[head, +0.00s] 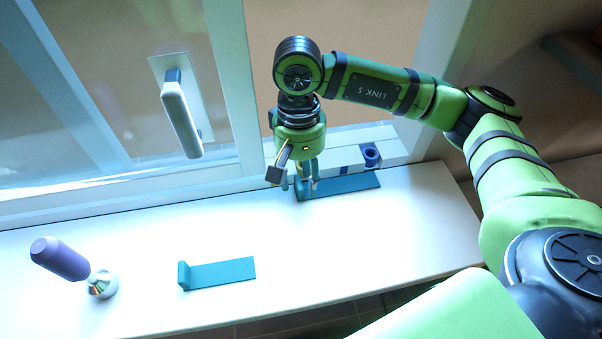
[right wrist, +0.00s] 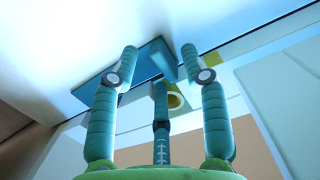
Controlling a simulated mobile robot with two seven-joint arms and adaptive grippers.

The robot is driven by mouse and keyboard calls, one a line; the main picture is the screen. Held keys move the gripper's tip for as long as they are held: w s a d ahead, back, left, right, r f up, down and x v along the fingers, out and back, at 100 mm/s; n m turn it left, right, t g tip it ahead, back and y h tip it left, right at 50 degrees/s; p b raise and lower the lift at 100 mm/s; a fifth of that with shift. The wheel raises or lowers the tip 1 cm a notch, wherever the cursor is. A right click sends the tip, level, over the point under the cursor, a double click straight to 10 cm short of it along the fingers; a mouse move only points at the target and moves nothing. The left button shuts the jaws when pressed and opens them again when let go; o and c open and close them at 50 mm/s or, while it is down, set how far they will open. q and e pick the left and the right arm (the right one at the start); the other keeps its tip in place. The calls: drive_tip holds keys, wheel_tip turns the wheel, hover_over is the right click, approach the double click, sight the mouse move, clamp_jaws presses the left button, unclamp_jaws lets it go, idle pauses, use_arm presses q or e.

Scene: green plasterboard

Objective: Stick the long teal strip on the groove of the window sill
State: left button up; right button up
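One teal strip (head: 348,184) lies on the white sill close to the window frame, at the right of the head view; it looks like the longer of two. It also shows in the right wrist view (right wrist: 122,78), with a raised end piece between the fingertip lines. My right gripper (head: 306,188) points down over its left end, which it partly hides. The groove is hard to make out along the window frame's foot. My left gripper is not in view.
A second teal strip (head: 222,272) with an upright end lies at the front of the sill (head: 330,255). A blue ring-shaped part (head: 371,156) sits by the frame. The window handle (head: 182,115) juts out behind.

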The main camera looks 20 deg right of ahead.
wheel_tip(320, 180, up, 12)
drive_tip(key=w, duration=0.1)
drive_tip(key=shift+w+d, duration=0.2)
idle(0.3)
drive_tip(key=shift+f, duration=0.15)
idle(0.4)
